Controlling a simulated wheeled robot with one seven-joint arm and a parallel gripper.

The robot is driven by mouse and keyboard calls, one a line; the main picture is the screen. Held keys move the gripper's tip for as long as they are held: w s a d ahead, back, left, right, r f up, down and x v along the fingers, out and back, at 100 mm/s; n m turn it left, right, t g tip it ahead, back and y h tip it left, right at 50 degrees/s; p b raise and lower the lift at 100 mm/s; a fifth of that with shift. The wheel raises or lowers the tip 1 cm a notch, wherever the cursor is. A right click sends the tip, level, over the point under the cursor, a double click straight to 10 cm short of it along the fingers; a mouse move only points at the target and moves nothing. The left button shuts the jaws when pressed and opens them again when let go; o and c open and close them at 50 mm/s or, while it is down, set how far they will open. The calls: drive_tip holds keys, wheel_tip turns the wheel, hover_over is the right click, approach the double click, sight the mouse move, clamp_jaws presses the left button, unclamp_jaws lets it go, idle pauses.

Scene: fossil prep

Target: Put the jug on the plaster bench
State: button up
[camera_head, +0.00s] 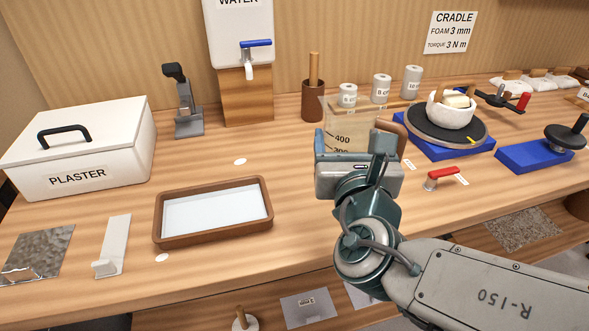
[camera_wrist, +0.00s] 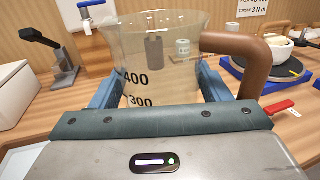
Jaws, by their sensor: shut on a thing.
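The jug (camera_head: 347,118) is a clear measuring jug with black 400 and 300 marks and a brown handle. My gripper (camera_head: 352,150) is shut around its body, with a finger on each side. In the wrist view the jug (camera_wrist: 160,65) stands upright between the blue-grey fingers of my gripper (camera_wrist: 160,95), its handle to the right. Its lower part is hidden, so I cannot tell whether it touches the bench. The wooden plaster bench (camera_head: 300,225) runs below, with a white box labelled PLASTER (camera_head: 85,150) at its left.
A brown-rimmed tray (camera_head: 268,215) lies left of my gripper. A water tank (camera_head: 238,40) with a blue-handled tap stands at the back. A bowl (camera_head: 450,112) sits on a turntable to the right. A red-handled lever (camera_head: 440,176) is nearby. Bare wood shows between tray and gripper.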

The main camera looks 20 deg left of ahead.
drive_tip(key=shift+w+a, duration=0.15)
drive_tip(key=shift+w, duration=0.15)
drive_tip(key=shift+w+a+f, duration=0.1)
drive_tip(key=shift+a+f, duration=0.1)
drive_tip(key=shift+a, duration=0.1)
drive_tip(key=a+f, duration=0.3)
drive_tip(key=w+a+f, duration=0.1)
drive_tip(key=a+f, duration=0.3)
drive_tip(key=w+a+f+b, duration=0.1)
drive_tip(key=a+f, duration=0.2)
drive_tip(key=shift+w+a+f, duration=0.2)
drive_tip(key=shift+a+f, duration=0.1)
drive_tip(key=shift+a, duration=0.05)
drive_tip(key=shift+f, duration=0.1)
drive_tip(key=o, duration=1.4)
